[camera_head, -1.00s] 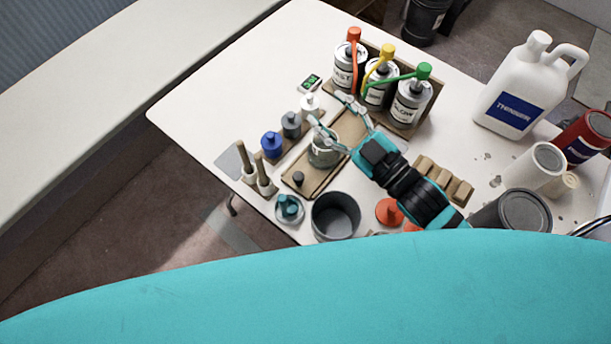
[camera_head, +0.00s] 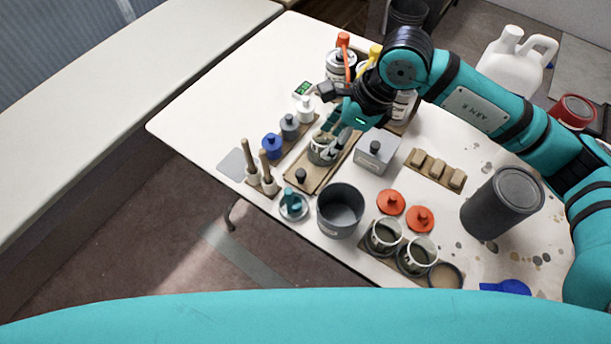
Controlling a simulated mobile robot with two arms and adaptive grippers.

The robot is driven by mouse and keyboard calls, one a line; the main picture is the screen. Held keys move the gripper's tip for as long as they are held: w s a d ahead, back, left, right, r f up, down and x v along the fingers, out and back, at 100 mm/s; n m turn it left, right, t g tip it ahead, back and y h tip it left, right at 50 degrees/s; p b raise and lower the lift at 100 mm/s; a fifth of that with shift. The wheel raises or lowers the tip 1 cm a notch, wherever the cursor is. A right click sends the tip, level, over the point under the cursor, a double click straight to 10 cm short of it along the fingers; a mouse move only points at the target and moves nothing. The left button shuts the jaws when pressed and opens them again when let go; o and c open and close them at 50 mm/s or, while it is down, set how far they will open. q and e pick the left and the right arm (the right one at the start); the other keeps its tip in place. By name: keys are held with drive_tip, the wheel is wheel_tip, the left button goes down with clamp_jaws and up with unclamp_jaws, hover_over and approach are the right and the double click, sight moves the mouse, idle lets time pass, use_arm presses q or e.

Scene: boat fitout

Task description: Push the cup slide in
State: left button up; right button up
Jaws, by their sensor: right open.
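The cup slide is a light wooden tray (camera_head: 318,184) with a raised rim, lying near the middle of the table. A small black knob (camera_head: 300,175) stands at its near end. A pale cup (camera_head: 320,153) stands on the tray. My right gripper (camera_head: 335,142) is open and points down at the cup, its fingers at the cup's far right side. I cannot tell whether they touch it. The gripper and wrist hide the tray's far end. My left gripper is not in view.
Blue, grey and white bottles (camera_head: 272,146) stand left of the tray. A grey box (camera_head: 377,152) is close on its right, and a dark pot (camera_head: 340,211) is nearer. Bare table shows at the far left.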

sight(302, 172)
drive_tip(key=p+x, duration=0.1)
drive_tip(key=x, duration=0.7)
drive_tip(key=p+x, duration=0.1)
drive_tip(key=x, duration=0.8)
drive_tip(key=shift+w+f, duration=0.2)
drive_tip(key=shift+w, duration=0.05)
clamp_jaws()
drive_tip(key=shift+d, duration=0.1)
